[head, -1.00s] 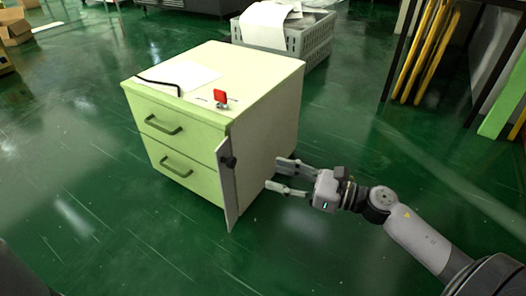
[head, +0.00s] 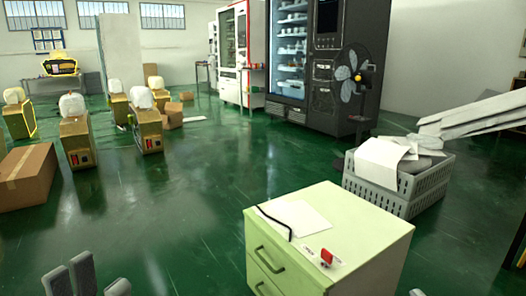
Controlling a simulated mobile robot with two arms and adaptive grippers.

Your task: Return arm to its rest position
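My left gripper (head: 88,276) shows at the bottom left edge. Its grey fingers point up and stand apart with nothing between them; the rest is cut off. A small grey piece (head: 416,292) at the bottom edge, right of the cabinet, may be the tip of my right gripper; its state cannot be told. The pale green cabinet (head: 357,225) stands at the lower middle right, apart from my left gripper. Its lower part and side door are out of view.
On the cabinet lie a white sheet (head: 294,216), a black cord and a small red object (head: 326,256). A grey crate (head: 402,199) with papers stands behind it. Vending machines (head: 318,60) and a fan (head: 354,78) are farther back. Boxes stand at left; the green floor between is clear.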

